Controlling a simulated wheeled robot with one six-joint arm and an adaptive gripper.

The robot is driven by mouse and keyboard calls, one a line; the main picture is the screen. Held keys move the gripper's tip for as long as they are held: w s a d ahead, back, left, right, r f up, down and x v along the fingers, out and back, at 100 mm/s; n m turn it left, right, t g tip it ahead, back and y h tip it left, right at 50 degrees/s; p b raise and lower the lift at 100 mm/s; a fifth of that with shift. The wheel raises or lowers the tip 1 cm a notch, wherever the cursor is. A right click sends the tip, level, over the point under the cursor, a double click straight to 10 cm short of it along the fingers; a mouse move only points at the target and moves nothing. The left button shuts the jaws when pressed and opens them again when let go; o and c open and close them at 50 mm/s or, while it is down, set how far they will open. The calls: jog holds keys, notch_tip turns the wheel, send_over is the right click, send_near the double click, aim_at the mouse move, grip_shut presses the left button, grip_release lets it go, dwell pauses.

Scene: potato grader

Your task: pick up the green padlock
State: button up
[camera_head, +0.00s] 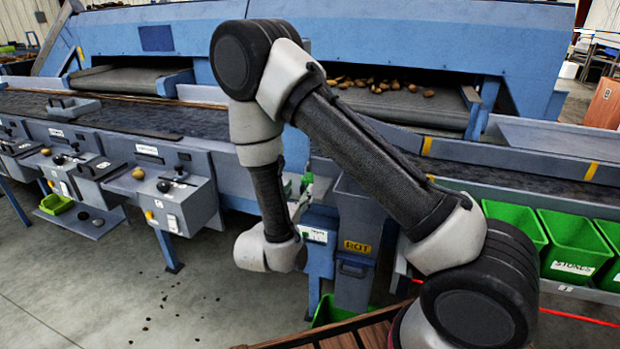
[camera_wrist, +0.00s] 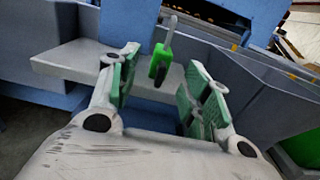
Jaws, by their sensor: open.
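The green padlock (camera_wrist: 158,63) shows in the wrist view with its grey shackle pointing up and slightly right. It appears against a pale grey ledge (camera_wrist: 75,58); I cannot tell whether it rests there or hangs. My gripper (camera_wrist: 160,82) is open, with a green-padded finger on each side of the picture. The padlock shows between the two fingers, beyond the palm, with visible gaps to both. In the head view my gripper (camera_head: 299,196) is beside the grey chute, partly hidden by my arm. Small green patches there are too small to tell padlock from finger pads.
A grey chute marked ROT (camera_head: 357,247) stands right of my gripper. Green crates (camera_head: 570,245) line the right side. Control boxes (camera_head: 165,200) front the conveyor (camera_head: 110,113) at left. A wooden slatted surface (camera_head: 340,338) lies below my arm. Floor at left is open.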

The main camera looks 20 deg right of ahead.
aim_at(307, 175)
jog(key=x, duration=0.7)
jog(key=shift+w+d, duration=0.15)
jog(key=shift+d, duration=0.05)
grip_shut()
